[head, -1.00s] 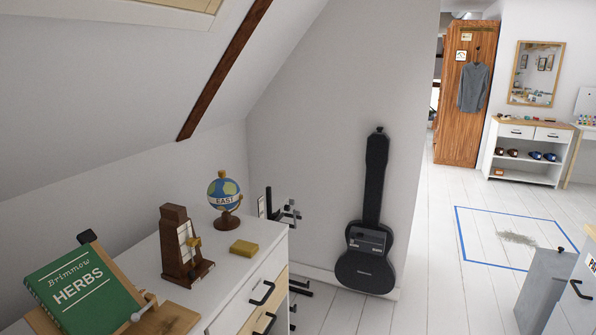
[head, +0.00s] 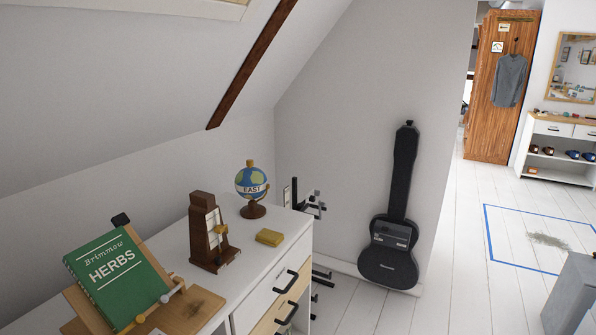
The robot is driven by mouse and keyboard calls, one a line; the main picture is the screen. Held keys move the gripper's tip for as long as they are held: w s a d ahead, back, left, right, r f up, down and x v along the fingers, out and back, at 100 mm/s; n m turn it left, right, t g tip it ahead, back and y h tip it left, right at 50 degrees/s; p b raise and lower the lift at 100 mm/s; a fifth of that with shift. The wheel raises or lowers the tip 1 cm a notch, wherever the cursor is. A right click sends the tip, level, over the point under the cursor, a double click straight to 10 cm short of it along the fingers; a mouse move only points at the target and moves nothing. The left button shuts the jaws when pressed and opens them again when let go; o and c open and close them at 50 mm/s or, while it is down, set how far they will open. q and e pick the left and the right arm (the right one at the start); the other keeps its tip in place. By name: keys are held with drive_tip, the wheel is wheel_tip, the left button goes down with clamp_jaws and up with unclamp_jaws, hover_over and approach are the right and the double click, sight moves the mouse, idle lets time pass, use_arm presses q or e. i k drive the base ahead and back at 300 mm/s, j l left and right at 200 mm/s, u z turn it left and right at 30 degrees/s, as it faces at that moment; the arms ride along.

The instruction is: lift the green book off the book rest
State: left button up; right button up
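The green book (head: 115,272), with "Brimmow HERBS" on its cover, leans back on the wooden book rest (head: 196,308) at the lower left of the head view. The rest stands on the white dresser top. A dark knob (head: 121,219) shows behind the book's top. Neither of my grippers is in view.
A brown metronome (head: 207,236), a small globe (head: 252,184) and a yellow block (head: 269,237) stand on the white dresser (head: 266,290), right of the book. A black guitar case (head: 390,245) leans on the wall. Open floor lies further right.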

sight(114, 274)
drive_tip(key=u, duration=1.25)
drive_tip(key=k+j, duration=0.05)
drive_tip(key=j, duration=0.05)
